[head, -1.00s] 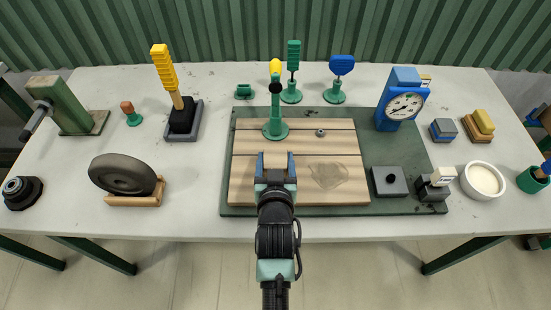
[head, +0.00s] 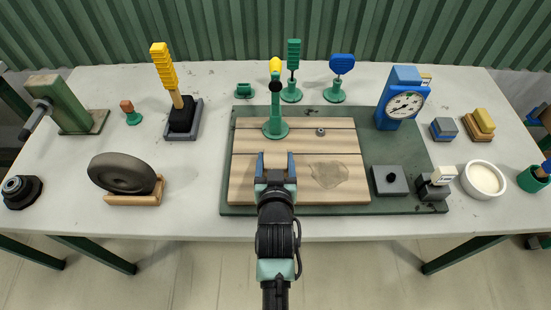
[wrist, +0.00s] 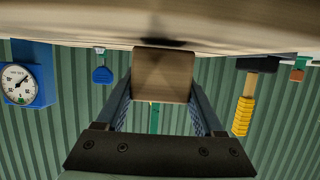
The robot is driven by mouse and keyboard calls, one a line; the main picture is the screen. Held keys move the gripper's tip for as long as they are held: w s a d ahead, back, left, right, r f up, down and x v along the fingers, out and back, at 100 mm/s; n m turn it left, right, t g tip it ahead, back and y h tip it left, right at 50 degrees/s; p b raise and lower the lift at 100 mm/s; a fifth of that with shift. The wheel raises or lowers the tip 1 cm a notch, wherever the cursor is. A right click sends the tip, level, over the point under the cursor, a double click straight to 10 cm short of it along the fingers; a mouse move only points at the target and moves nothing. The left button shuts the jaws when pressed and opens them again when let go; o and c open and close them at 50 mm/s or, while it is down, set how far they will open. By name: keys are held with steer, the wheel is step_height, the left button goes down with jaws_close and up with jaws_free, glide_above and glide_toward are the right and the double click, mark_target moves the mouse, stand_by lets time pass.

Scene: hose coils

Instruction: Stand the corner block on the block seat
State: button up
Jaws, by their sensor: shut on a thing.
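My gripper (head: 276,162) is low over the front middle of the plank board (head: 245,190), pointing away from me toward the back of the bench. In the wrist view, my gripper (wrist: 163,100) is shut on a brown wooden block (wrist: 163,75), its two fingers along the block's sides. I take this as the corner block. A dark shadow lies on the pale surface beside it, and whether they touch I cannot tell. In the head view the block blends with the planks. I cannot pick out the block seat for sure; a stained patch (head: 328,175) lies on the planks right of my gripper.
A green post (head: 275,127) stands on the planks straight beyond my gripper, with a small nut (head: 320,132) beside it. A dark wheel (head: 122,174) is at left.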

steer(key=shift+f+b, duration=0.3)
steer(key=shift+f, duration=0.05)
stand_by(0.4)
steer(key=o, duration=1.4)
steer(key=shift+s, duration=0.1)
steer(key=shift+p+v, duration=2.9)
steer(key=shift+v, duration=1)
steer(key=shift+s, duration=0.1)
steer(key=v, duration=1.3)
steer(key=shift+b, duration=0.3)
